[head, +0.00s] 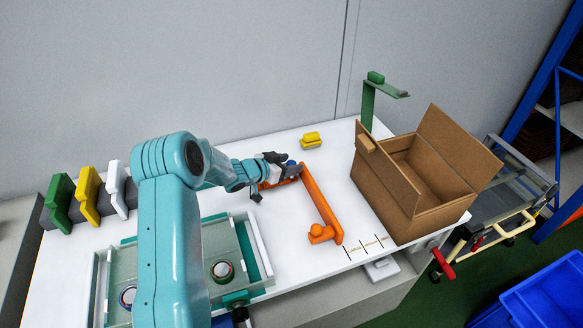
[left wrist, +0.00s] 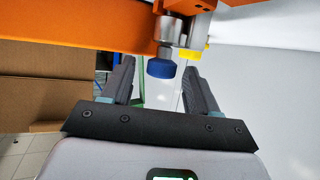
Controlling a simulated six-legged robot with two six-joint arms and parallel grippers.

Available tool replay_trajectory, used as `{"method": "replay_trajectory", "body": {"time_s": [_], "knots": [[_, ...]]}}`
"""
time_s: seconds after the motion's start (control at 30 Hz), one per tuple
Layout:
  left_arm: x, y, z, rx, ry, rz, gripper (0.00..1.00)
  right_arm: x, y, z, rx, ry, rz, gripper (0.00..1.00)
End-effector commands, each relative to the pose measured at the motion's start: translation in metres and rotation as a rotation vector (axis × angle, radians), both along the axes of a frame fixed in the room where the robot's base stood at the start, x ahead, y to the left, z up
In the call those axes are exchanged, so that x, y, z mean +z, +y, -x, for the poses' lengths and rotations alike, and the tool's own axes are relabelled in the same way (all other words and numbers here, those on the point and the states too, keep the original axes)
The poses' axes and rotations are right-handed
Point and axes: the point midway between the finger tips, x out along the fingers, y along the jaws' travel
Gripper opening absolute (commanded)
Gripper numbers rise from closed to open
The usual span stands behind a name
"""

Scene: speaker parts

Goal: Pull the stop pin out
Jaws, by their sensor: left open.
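The stop pin, a blue knob (left wrist: 160,68) on a metal shaft, sits in a metal fitting on the orange bar (left wrist: 85,32). In the head view the blue knob (head: 291,163) is a small spot at the far end of the orange frame (head: 320,199). My left gripper (head: 277,163) is open beside that end. In the left wrist view its fingers (left wrist: 159,75) stand on either side of the blue knob, with visible gaps. The far end of the pin is hidden in the fitting. My right gripper is not in view.
An open cardboard box (head: 390,195) stands at the right of the white table (head: 290,250). A yellow block (head: 311,140) lies behind the frame. A tray with speaker parts (head: 250,262) is at front left. Green, yellow and white holders (head: 88,196) stand far left.

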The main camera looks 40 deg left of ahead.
Motion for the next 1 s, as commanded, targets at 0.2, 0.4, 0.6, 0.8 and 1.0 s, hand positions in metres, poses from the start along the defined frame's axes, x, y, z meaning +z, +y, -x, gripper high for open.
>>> {"method": "replay_trajectory", "body": {"time_s": [0.2,0.4,0.6,0.8,1.0], "knots": [[0.0,0.0,0.0,0.0,0.0,0.0,0.03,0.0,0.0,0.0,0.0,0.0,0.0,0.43],[0.001,0.0,0.0,0.0,0.0,-0.001,0.02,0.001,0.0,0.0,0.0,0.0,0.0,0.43],[0.007,0.0,0.0,0.0,-0.001,-0.001,0.02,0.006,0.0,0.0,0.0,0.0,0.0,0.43],[0.014,0.0,0.0,-0.001,-0.003,-0.002,0.02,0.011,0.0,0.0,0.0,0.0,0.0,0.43],[0.018,0.0,0.0,-0.001,-0.004,-0.002,0.46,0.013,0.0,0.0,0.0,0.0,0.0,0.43]]}}
